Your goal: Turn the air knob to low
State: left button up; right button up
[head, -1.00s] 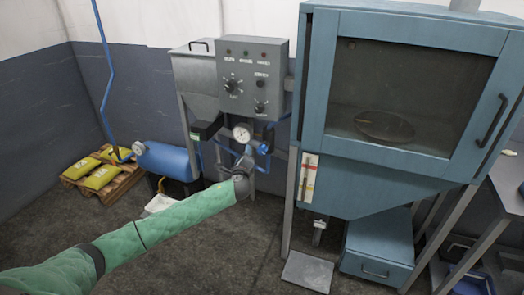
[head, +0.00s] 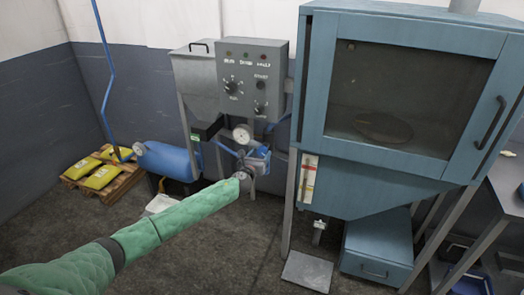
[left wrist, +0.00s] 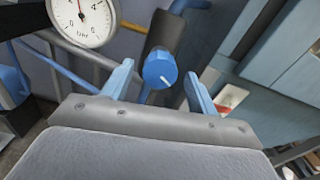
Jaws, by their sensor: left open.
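A round blue knob (left wrist: 160,69) with a white pointer line on its face sits on a dark fitting in the left wrist view. My left gripper (left wrist: 158,76) is open, with one blue finger on each side of the knob. There is a gap between the knob and each finger. In the head view my left gripper (head: 257,158) is at the blue piping below the pressure gauge (head: 242,134), and the knob cannot be told apart there. The white gauge dial (left wrist: 83,18) shows at the upper left of the left wrist view. My right gripper is not in view.
A grey control box (head: 252,75) with dials and lamps is above the gauge. A large blue cabinet (head: 380,185) with a glass door stands close on the right. A blue tank (head: 168,160) and a pallet with yellow sacks (head: 103,176) are on the left.

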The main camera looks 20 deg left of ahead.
aim_at(261, 153)
pick_arm(q)
jog(key=shift+w, duration=1.5)
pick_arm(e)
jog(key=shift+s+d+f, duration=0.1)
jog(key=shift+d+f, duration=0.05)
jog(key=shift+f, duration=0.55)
pick_arm(q)
jog(key=c, duration=1)
jog(key=shift+n, duration=0.3)
